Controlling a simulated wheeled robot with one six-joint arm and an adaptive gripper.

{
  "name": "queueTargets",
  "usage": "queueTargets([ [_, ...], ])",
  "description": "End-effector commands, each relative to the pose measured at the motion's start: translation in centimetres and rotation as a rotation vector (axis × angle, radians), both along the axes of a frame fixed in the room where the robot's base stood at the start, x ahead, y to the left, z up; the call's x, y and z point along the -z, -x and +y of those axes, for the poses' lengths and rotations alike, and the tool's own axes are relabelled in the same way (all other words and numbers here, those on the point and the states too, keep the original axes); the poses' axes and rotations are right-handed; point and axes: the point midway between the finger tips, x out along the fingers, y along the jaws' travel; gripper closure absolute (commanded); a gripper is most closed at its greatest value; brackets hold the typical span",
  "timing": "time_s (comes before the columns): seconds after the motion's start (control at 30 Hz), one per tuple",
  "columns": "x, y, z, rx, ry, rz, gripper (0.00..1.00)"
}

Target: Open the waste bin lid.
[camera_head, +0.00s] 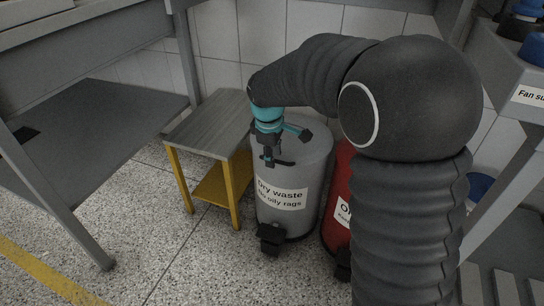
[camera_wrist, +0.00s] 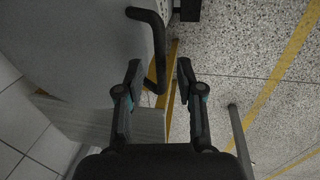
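The grey waste bin (camera_head: 297,222) stands on the floor with a label reading "Dry waste, No oily rags". Its round lid (camera_head: 305,150) looks closed. In the wrist view the pale grey lid (camera_wrist: 85,40) fills the upper left, with a dark bent handle (camera_wrist: 159,45) along its edge. My gripper (camera_head: 270,160) is over the front of the lid and partly hides the handle in the head view. In the wrist view my gripper (camera_wrist: 159,66) is open, and the handle shows between its two fingers. I cannot tell whether they touch it.
A red bin (camera_head: 336,205) stands close on the right, partly behind my arm. A small table (camera_head: 205,125) with yellow legs stands on the left. A grey workbench (camera_head: 90,130) is further left. A dark pedal (camera_head: 270,238) is at the bin's base. The front floor is clear.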

Motion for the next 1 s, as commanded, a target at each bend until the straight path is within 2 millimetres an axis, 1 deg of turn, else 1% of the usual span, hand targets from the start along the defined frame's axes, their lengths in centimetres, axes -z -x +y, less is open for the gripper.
queueTargets([
  [0.1, 0.3, -0.1, 0.0, 0.0, 0.0, 0.0, 0.63],
  [0.33, 0.3, -0.1, 0.0, 0.0, 0.0, 0.0, 0.63],
  [0.37, 0.3, -0.1, 0.0, 0.0, 0.0, 0.0, 0.7],
  [0.4, 0.3, -0.1, 0.0, 0.0, 0.0, 0.0, 0.8],
  [0.47, 0.3, -0.1, 0.0, 0.0, 0.0, 0.0, 0.95],
  [0.5, 0.3, -0.1, 0.0, 0.0, 0.0, 0.0, 1.0],
  [0.67, 0.3, -0.1, 0.0, 0.001, 0.0, 0.0, 1.0],
  [0.7, 0.3, -0.1, 0.5, -0.002, 0.0, -0.001, 1.0],
  [0.8, 0.1, 0.0, 0.2, 0.0, -0.002, 0.0, 1.0],
  [0.87, -0.2, 0.1, 0.1, -0.001, -0.004, 0.005, 1.0],
  [1.0, -1.4, 1.0, 0.2, -0.004, -0.013, 0.033, 1.0],
])
